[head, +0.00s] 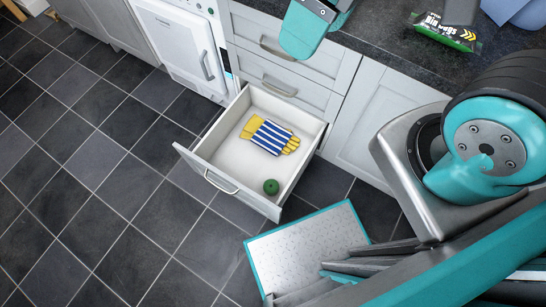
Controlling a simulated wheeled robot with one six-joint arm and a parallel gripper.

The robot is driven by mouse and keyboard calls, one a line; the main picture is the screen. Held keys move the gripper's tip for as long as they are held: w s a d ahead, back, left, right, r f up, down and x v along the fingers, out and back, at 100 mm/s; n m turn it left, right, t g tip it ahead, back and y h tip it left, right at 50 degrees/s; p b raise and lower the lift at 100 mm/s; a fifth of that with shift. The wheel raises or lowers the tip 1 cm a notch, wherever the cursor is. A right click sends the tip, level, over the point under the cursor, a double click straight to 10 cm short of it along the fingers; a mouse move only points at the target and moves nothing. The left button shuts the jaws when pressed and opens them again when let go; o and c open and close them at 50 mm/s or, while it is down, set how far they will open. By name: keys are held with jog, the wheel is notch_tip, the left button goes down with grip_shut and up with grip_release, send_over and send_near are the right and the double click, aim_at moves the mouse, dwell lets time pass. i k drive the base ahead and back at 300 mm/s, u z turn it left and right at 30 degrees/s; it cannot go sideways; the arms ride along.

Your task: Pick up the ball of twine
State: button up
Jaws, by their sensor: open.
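The ball of twine (271,186) is small, round and dark green. It lies on the floor of the open drawer (217,180), near the drawer's front right corner. Striped gloves (270,136) in blue, white and yellow lie in the same drawer, behind the ball and apart from it. Nothing covers the ball in the head view. Parts of my arm show at the top edge and the right side, but I see no gripper fingertips, and nothing of mine touches the ball.
The drawer stands pulled out from the grey cabinets (350,130). A dark worktop (385,35) holds a green and black packet (445,32) and a blue item (515,10). A white appliance (180,45) stands left of the drawers. The tiled floor (100,190) at left is clear.

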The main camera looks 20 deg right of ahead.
aim_at(271, 187)
jog(key=u, duration=0.15)
jog(key=k, duration=1.05)
jog(key=u, duration=0.7)
jog(key=k, duration=0.6)
jog(key=u, duration=0.85)
jog(key=i, duration=1.4)
jog(key=z, duration=0.95)
jog(key=i, duration=0.35)
jog(key=z, duration=0.3)
